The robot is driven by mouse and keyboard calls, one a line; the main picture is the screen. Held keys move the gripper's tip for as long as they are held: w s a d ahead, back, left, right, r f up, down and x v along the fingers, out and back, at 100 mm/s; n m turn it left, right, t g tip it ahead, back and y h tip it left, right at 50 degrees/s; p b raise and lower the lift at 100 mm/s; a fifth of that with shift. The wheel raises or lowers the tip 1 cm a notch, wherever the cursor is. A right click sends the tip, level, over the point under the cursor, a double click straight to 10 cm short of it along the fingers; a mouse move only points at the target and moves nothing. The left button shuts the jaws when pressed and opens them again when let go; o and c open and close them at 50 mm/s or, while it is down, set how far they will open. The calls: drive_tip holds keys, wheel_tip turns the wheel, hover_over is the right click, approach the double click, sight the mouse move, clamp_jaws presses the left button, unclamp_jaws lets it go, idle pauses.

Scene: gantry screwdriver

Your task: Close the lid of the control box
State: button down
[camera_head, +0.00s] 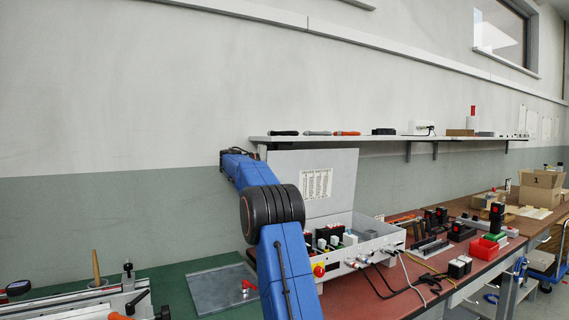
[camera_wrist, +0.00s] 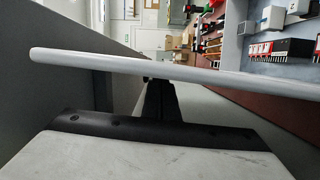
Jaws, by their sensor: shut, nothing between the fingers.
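The control box (camera_head: 361,262) is a light grey case on the red-brown bench, with a red knob on its front and parts inside. Its lid (camera_head: 335,183) stands open and upright at the back, with a printed label on its inner face. In the wrist view the lid shows as a pale edge (camera_wrist: 120,63) crossing the picture. My gripper (camera_wrist: 158,86) is shut and empty, close to this edge, which hides what lies beyond its tips. I cannot tell whether they touch. In the head view my blue arm covers the box's left side; the gripper is not clearly visible there.
A wall shelf (camera_head: 390,138) with tools runs just above the lid. Cables (camera_head: 405,275) hang from the box front onto the bench. A red bin (camera_head: 484,249) and black devices stand to the right. A grey plate (camera_head: 222,289) lies on the green bench at left.

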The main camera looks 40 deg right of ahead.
drive_tip(key=shift+x, duration=1.35)
drive_tip(key=shift+s, duration=0.1)
drive_tip(key=shift+s+a, duration=0.1)
drive_tip(key=shift+s, duration=0.3)
drive_tip(key=m+t+y, duration=0.1)
drive_tip(key=m+t, duration=0.3)
drive_tip(key=m, duration=0.9)
hover_over(338, 246)
wheel_tip(338, 246, down, 21)
drive_tip(key=shift+w+f, duration=0.1)
drive_tip(key=shift+f, duration=1)
